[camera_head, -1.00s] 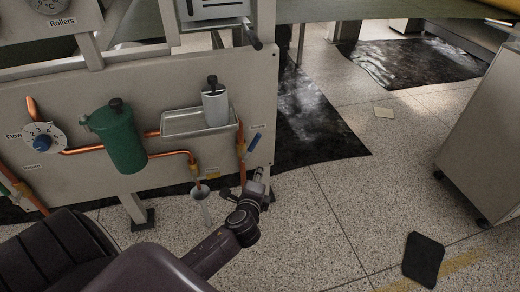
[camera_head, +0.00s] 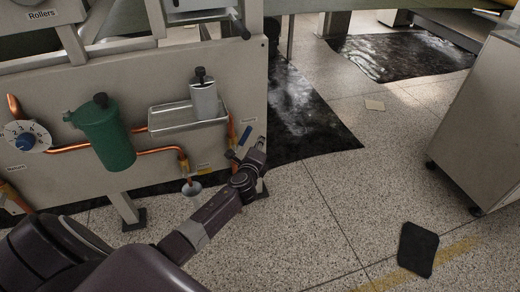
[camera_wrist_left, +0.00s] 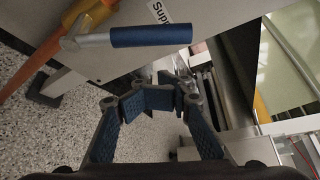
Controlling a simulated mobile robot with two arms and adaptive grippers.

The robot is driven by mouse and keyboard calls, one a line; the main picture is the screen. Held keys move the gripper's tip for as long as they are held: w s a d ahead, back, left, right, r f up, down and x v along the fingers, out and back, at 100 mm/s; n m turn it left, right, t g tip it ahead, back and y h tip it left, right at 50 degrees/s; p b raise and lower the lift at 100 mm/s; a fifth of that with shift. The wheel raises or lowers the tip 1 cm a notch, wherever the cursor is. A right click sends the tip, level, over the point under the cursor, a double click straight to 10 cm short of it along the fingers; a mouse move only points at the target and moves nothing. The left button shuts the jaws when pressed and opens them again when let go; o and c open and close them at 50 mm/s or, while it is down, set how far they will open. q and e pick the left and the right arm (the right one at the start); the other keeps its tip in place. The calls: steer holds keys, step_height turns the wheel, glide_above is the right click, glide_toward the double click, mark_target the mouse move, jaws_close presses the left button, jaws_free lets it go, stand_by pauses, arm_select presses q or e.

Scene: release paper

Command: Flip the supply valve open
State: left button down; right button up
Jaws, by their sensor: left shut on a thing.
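The supply valve (camera_wrist_left: 90,15) has a lever with a blue handle (camera_wrist_left: 150,37), lying crosswise near the top of the left wrist view. My left gripper (camera_head: 259,145) is beside the handle, at the panel's right edge. In the left wrist view its fingers (camera_wrist_left: 160,100) are drawn together below the handle, with a visible gap to it. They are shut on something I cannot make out. My right gripper is not in view.
A cabinet (camera_head: 480,120) stands right; the floor between is mostly open.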

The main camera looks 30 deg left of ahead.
arm_select(q)
steer(key=shift+s+a+r+p, duration=0.15)
steer(key=shift+s+a+r, duration=0.3)
steer(key=shift+a, duration=0.15)
steer(key=shift+s+a+r+p, duration=0.15)
steer(key=shift+s+a+r, duration=0.15)
steer(key=shift+s+a, duration=0.2)
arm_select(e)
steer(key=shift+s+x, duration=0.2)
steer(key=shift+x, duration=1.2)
